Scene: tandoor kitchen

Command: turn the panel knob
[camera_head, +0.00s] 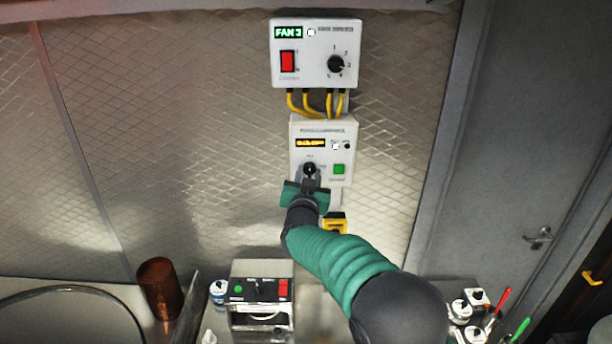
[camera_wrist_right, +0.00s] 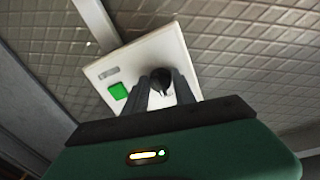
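The lower white panel (camera_head: 342,128) is fixed to the wall, with a lit amber display, a green button (camera_head: 339,169) and a black knob (camera_head: 309,167) at its lower left. My right gripper (camera_head: 309,175) is at this knob, its fingers pointing at the panel. In the right wrist view the black knob (camera_wrist_right: 161,78) sits between the tips of my right gripper (camera_wrist_right: 165,92), with one finger on each side. I cannot tell whether both fingers touch it. The green button also shows there (camera_wrist_right: 118,91). My left gripper is not in view.
An upper panel (camera_head: 315,75) has a "FAN 3" display, a red switch (camera_head: 288,61) and another black knob (camera_head: 336,64). Yellow cables (camera_head: 307,102) join the panels. Below are a copper cup (camera_head: 160,287), a switch box (camera_head: 262,270) and small bottles (camera_head: 460,309). A door is at right.

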